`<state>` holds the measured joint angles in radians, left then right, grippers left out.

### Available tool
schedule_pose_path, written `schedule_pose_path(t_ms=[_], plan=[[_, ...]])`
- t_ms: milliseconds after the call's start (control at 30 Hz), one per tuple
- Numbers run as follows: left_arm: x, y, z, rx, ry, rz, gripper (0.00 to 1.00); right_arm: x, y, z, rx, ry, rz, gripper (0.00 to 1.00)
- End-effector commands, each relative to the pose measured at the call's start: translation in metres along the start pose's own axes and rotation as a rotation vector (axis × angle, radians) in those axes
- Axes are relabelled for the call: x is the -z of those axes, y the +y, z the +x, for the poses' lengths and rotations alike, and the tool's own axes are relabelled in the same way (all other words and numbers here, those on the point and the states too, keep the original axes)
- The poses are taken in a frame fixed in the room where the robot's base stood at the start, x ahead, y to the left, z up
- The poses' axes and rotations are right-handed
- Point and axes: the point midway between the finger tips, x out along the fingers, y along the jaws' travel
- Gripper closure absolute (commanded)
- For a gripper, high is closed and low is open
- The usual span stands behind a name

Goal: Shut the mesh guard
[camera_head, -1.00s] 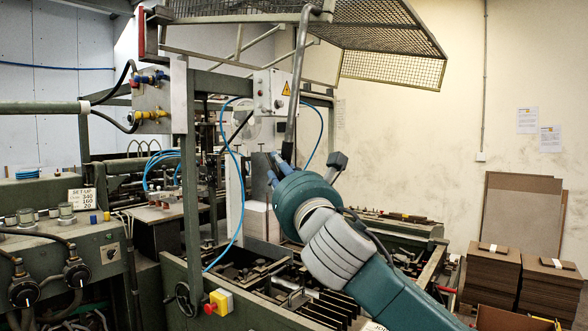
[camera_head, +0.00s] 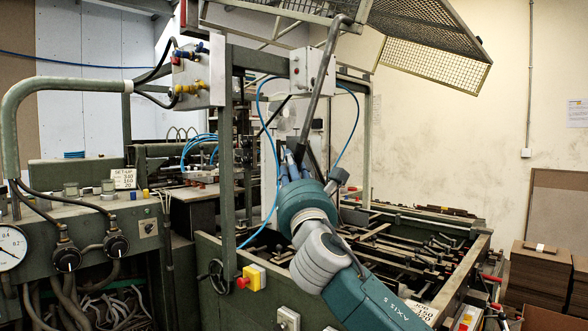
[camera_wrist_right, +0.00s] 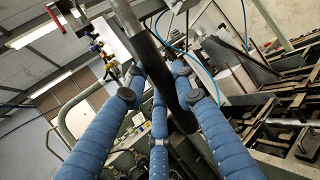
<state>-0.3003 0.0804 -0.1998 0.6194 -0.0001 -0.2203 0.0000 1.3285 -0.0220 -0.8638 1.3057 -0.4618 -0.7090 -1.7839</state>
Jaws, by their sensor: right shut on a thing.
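The mesh guard (camera_head: 432,62) hangs raised and tilted over the machine at the top of the head view, partly cut off by the upper edge. Its long dark handle bar (camera_head: 321,88) slopes down from the guard's frame. My right gripper (camera_head: 294,162) is shut on the lower part of the bar. In the right wrist view, the blue fingers of the gripper (camera_wrist_right: 157,88) close around the dark bar (camera_wrist_right: 141,40). My left gripper is in neither view.
A green post (camera_head: 227,150) rises left of my gripper. The open machine bed (camera_head: 400,240) lies below. A yellow stop-button box (camera_head: 253,278) is on its front.

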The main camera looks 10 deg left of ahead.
Motion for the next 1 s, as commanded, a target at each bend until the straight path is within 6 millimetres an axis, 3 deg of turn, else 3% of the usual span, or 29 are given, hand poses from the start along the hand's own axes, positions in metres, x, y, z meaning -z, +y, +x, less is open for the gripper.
schedule_pose_path(t_ms=[33,100,533,667,1000], plan=[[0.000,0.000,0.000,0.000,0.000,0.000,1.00,0.004,0.000,-0.001,0.001,0.006,0.002,0.68],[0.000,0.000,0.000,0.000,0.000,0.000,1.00,0.003,0.000,-0.001,0.001,0.006,0.002,0.55],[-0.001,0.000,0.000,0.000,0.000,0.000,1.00,0.002,-0.001,-0.009,0.000,0.002,0.000,0.55],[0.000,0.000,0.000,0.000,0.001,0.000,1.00,0.002,-0.001,-0.026,-0.001,0.002,0.000,0.55],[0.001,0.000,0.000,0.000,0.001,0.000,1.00,0.003,0.000,-0.091,-0.001,0.004,0.001,0.55]])
